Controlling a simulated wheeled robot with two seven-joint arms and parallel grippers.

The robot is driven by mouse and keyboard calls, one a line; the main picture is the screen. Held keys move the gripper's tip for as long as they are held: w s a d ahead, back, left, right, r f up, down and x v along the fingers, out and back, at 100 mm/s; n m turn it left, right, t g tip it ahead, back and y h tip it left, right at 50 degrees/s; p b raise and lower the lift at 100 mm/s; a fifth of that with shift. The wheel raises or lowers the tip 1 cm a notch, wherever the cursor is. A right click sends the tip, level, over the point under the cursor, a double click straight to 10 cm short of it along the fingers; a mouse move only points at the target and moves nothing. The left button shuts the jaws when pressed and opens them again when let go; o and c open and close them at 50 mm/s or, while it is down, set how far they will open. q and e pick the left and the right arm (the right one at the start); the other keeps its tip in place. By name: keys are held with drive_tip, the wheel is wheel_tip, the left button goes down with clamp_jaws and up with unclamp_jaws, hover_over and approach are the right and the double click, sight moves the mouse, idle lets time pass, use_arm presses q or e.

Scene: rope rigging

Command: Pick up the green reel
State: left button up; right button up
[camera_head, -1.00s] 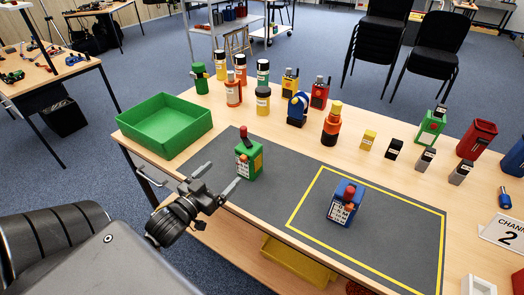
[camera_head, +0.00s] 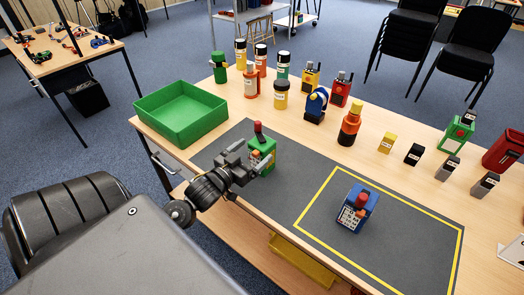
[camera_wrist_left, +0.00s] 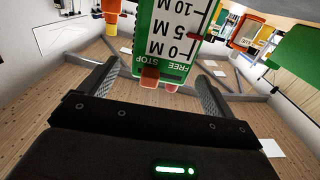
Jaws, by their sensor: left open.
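The green reel (camera_head: 264,147) is a green box with a dark red knob on top, standing on the grey mat. In the left wrist view its labelled face (camera_wrist_left: 170,40) shows metre marks and "FREE STOP", with an orange-brown lever at its edge. My left gripper (camera_head: 254,159) is open at the near side of the reel. In the left wrist view the fingers (camera_wrist_left: 158,85) lie to either side of the reel's near end; I cannot tell whether either touches it. The gripper hides part of the reel in the head view. My right gripper is not in view.
A similar blue reel (camera_head: 352,214) stands inside the yellow outline on the mat (camera_head: 400,250). An empty green tray (camera_head: 180,115) is at the table's left. Several bottles, canisters and small devices stand along the back. The mat between the two reels is clear.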

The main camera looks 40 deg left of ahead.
sight(269, 138)
use_arm(q)
drive_tip(key=w+p, duration=0.1)
drive_tip(key=w, duration=0.4)
drive_tip(key=shift+w, duration=0.1)
drive_tip(key=shift+c, duration=0.3)
drive_tip(key=c, duration=0.7)
drive_tip(key=shift+r, duration=0.1)
drive_tip(key=c, duration=0.9)
drive_tip(key=shift+r, duration=0.1)
